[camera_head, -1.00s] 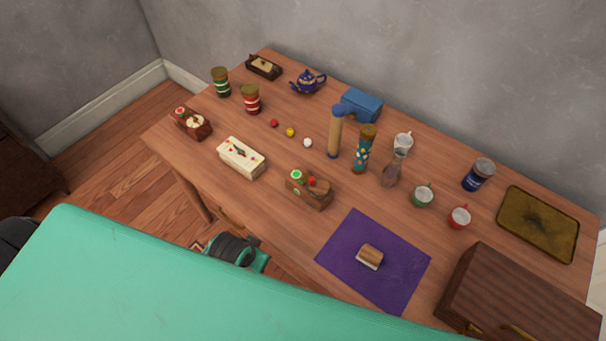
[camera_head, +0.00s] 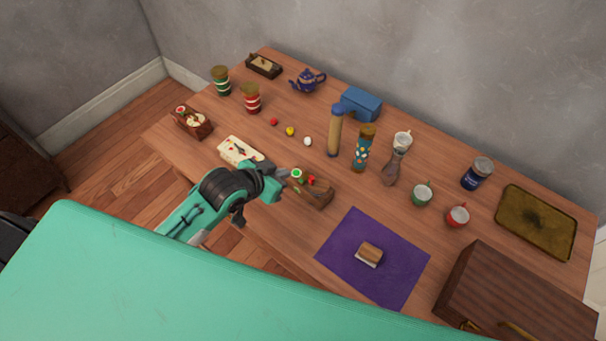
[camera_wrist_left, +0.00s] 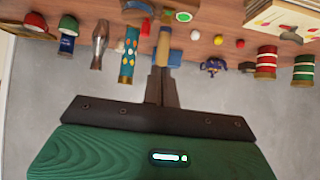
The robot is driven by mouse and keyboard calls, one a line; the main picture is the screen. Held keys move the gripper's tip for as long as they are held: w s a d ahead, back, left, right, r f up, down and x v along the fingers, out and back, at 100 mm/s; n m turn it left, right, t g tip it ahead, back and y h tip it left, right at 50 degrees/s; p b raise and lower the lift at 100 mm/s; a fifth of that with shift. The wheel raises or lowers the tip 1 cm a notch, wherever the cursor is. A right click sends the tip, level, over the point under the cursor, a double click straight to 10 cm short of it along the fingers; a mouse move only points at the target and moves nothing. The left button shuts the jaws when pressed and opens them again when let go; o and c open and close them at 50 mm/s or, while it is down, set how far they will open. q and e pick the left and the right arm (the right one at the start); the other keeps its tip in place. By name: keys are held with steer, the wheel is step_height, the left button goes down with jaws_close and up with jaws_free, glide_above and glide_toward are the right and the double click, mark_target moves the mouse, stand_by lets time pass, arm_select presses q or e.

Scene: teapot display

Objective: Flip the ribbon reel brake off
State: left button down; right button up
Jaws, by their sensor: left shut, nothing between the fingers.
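My left gripper (camera_head: 284,173) is shut and empty, its tips close to the left end of a brown wooden box (camera_head: 320,196) with a green and a red button on top. I cannot tell whether they touch it. In the left wrist view the shut fingers (camera_wrist_left: 161,85) point toward the table, and the box (camera_wrist_left: 138,7) with its green button shows at the top edge. A cream box (camera_head: 236,149) with coloured dots and a dark lever is partly behind my arm. A second brown box (camera_head: 193,124) with a red button and pale dial stands left. I cannot tell which carries the ribbon reel brake.
A purple mat (camera_head: 345,271) with a small block lies right of the brown box. A tall pale-brown cylinder (camera_head: 334,135), a patterned cylinder (camera_head: 362,150) and an hourglass-shaped glass (camera_head: 392,171) stand behind. Small balls (camera_head: 290,132) lie mid-table. A dark case (camera_head: 515,290) fills the front right.

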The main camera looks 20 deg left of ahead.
arm_select(q)
steer(key=p, duration=0.2)
glide_above(303, 181)
step_height(303, 181, down, 6)
steer(key=shift+s+f, duration=0.1)
steer(key=shift+s, duration=0.05)
step_height(303, 181, down, 2)
steer(key=shift+f, duration=0.95)
